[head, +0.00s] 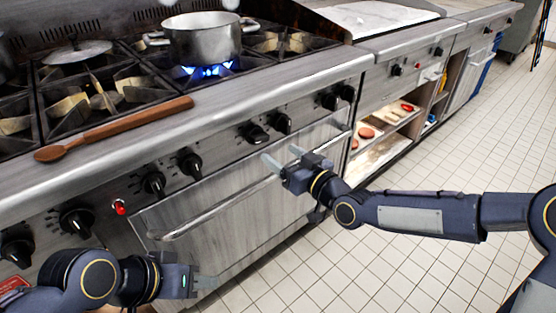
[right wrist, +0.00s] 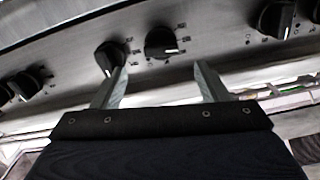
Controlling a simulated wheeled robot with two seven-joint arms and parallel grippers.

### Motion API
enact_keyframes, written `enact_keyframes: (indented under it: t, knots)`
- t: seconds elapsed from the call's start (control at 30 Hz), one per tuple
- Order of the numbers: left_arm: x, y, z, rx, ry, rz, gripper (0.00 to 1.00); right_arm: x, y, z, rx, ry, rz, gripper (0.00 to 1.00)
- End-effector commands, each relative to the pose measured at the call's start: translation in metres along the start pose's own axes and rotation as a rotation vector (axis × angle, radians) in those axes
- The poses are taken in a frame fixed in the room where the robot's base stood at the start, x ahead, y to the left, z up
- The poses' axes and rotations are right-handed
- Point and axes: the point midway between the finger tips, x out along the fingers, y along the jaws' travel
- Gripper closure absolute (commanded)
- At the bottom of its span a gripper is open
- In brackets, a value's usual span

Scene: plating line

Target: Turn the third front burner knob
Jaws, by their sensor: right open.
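Black burner knobs run in pairs along the stove's front panel. In the head view one pair (head: 267,128) is just above my right gripper (head: 281,157), with other pairs to the left (head: 172,173) and right (head: 338,96). Which knob counts as third is not marked. My right gripper is open and empty, below the panel and in front of the oven door. In the right wrist view its fingers (right wrist: 161,82) point toward a left knob (right wrist: 110,57) and a right knob (right wrist: 160,42). The left fingertip overlaps the left knob's lower edge; contact is unclear. My left gripper (head: 205,282) is low at the left, its opening unclear.
A metal pot (head: 203,37) stands over a lit blue flame. A wooden spoon (head: 115,128) lies on the stove's front ledge. The oven door handle (head: 215,205) sticks out below the panel. Tiled floor (head: 410,255) is open at the right.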

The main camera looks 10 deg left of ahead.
Motion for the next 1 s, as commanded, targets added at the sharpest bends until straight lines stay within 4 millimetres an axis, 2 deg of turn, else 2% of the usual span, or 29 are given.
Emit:
enact_keyframes:
  t: [0.17,0.5,0.63,0.9,1.0]
  knots:
    - [0.002,-0.001,0.001,0.0,0.001,0.0,0.62,0.019,-0.002,0.0,0.005,0.015,-0.006,0.32]
    - [0.006,-0.003,0.003,0.0,0.001,0.0,0.62,0.069,-0.001,0.0,0.006,0.012,-0.003,0.32]
    - [0.007,-0.003,0.003,0.0,0.001,0.0,0.62,0.078,-0.001,0.0,0.005,0.01,-0.003,0.32]
    - [0.007,-0.003,0.003,0.0,0.0,0.0,0.62,0.079,-0.001,0.0,0.005,0.009,-0.002,0.32]
    - [0.007,-0.003,0.003,0.0,0.0,0.0,0.62,0.079,-0.001,0.0,0.005,0.009,-0.002,0.44]
